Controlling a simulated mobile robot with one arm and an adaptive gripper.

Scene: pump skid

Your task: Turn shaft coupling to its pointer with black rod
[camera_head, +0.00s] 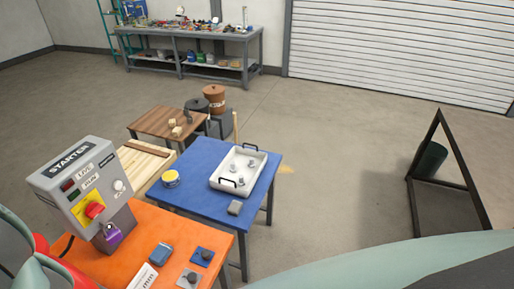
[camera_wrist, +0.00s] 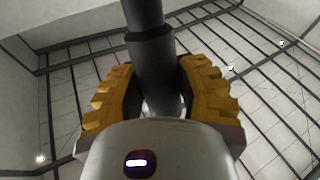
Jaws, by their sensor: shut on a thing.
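In the wrist view my gripper (camera_wrist: 160,82) has its two yellow ridged fingers closed around a black rod (camera_wrist: 152,55). The rod stands between the fingers and runs up out of the top of the picture, with a step in its thickness. Its far end is out of view. Behind it are only pale walls and a dark-lined surface. My gripper does not show in the head view. I cannot make out the shaft coupling or its pointer in either view.
A grey starter box (camera_head: 75,178) stands on the orange table (camera_head: 137,252) at the lower left. A black frame (camera_head: 437,208) stands right. Open floor lies between.

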